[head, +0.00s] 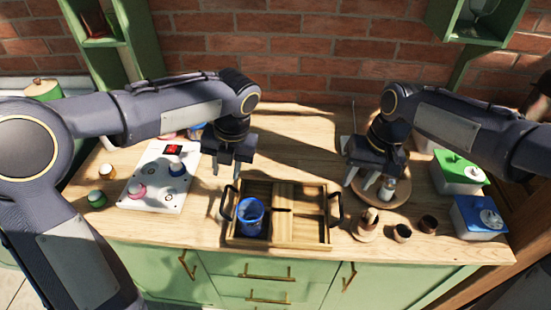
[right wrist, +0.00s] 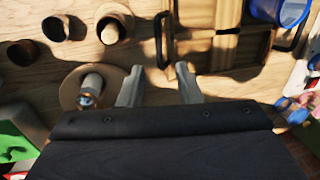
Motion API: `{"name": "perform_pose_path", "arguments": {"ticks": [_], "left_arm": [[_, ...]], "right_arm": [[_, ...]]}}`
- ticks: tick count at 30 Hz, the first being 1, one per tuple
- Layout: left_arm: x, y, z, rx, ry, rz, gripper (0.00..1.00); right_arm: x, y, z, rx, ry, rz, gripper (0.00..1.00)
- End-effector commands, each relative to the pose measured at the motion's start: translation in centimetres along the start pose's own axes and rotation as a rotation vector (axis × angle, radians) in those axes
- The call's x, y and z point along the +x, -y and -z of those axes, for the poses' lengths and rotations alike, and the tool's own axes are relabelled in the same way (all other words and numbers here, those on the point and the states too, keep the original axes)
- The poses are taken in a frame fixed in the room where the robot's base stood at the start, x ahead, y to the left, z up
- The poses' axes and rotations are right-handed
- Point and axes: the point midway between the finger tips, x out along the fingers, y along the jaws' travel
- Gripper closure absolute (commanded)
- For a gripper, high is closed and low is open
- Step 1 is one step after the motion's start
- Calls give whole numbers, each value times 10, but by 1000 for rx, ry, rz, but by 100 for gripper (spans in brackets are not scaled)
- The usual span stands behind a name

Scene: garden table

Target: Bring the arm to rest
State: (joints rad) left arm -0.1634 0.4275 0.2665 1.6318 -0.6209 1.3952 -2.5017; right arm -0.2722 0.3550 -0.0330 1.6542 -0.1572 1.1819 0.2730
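My left gripper (head: 227,172) hangs over the counter just behind the wooden tray's left half. Its fingers look apart, with nothing seen between them. My right gripper (head: 368,184) is above the counter to the right of the tray, near a round wooden board. In the right wrist view, the right gripper's fingers (right wrist: 157,80) are apart, with only wood and the tray's dark handle behind them. Both arms reach in from the sides over the counter. The left arm's large links cover part of the left counter.
The divided wooden tray (head: 283,242) has dark handles and holds a blue cup (head: 250,214). A white board (head: 152,190) with knobs is at left. Small wooden cups (head: 402,233) and green-lidded (head: 459,170) and blue-lidded (head: 478,220) boxes stand at right. A brick wall (head: 300,70) is behind.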

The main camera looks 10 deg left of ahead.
Motion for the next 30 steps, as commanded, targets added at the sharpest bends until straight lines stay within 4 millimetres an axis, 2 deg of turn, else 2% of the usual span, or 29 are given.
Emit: {"name": "perform_pose_path", "arguments": {"ticks": [13, 17, 20, 23, 27, 30], "left_arm": [[0, 0, 0, -2, 0, 0, 69], [-4, -8, 8, -105, 7, 19, 69], [-10, -22, 27, -351, 15, 66, 69], [-15, -40, 56, -730, 6, 146, 69], [-16, -57, 102, -1330, -58, 284, 69], [-15, -63, 133, -1756, -146, 393, 69]], "right_arm": [[0, 0, 0, 0, 0, 0, 69], [-7, -5, -7, 7, -17, 12, 69], [-20, -17, -24, 20, -53, 39, 69], [-34, -32, -52, 37, -109, 73, 69], [-45, -48, -96, 61, -197, 117, 69], [-46, -56, -127, 76, -262, 141, 69]]}}
